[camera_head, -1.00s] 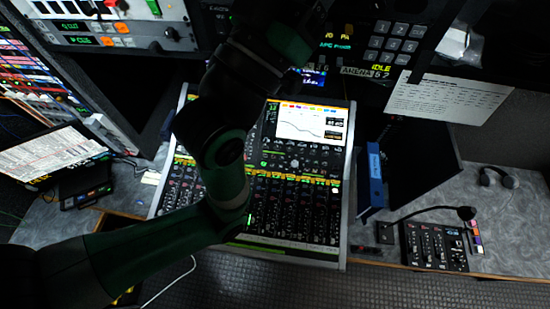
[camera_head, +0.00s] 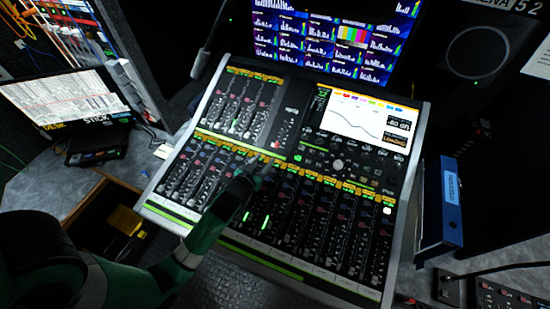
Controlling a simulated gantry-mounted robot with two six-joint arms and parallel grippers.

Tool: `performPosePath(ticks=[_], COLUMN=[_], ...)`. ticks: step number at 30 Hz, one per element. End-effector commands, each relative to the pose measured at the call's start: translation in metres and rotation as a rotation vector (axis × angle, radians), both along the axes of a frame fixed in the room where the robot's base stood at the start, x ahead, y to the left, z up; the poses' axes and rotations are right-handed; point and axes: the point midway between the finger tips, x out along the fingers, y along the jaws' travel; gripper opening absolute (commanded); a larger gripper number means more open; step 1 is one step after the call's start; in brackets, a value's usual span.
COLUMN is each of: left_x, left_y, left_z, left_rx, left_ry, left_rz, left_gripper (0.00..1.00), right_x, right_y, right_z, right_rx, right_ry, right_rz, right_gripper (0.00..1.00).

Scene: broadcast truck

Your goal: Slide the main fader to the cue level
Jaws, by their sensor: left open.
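The mixing console (camera_head: 408,190) fills the middle of the head view, with rows of faders and a bright screen (camera_head: 372,120) at its upper right. A white fader cap (camera_head: 387,211) stands out at the right end of the lower fader row; I cannot tell for sure that it is the main fader. My left gripper (camera_head: 256,163) is over the middle of the console, open, left of the white cap and apart from it. Its fingers are small and dark here, and I cannot tell whether they touch the panel. My left arm hides part of the lower left faders. My right gripper is not in view.
A monitor wall (camera_head: 335,35) stands behind the console. A blue binder (camera_head: 452,195) and a dark speaker (camera_head: 478,55) stand at the right.

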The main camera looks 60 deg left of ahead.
Motion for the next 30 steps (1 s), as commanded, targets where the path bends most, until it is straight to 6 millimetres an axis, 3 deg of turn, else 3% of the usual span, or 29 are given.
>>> performPosePath(ticks=[7, 21, 30], left_x=[0.004, 0.069, 0.080], left_y=[0.006, 0.062, 0.071], left_z=[-0.005, -0.042, -0.045], left_rx=[-0.001, -0.002, -0.001], left_ry=[0.004, 0.002, 0.002], left_rz=[0.004, 0.003, 0.002], left_gripper=[0.50, 0.50, 0.50], right_x=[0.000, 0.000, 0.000], right_y=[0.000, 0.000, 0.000], right_z=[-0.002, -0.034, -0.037], right_rx=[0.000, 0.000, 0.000], right_ry=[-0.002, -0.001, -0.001], right_rz=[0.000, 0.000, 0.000], right_gripper=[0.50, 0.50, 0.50])
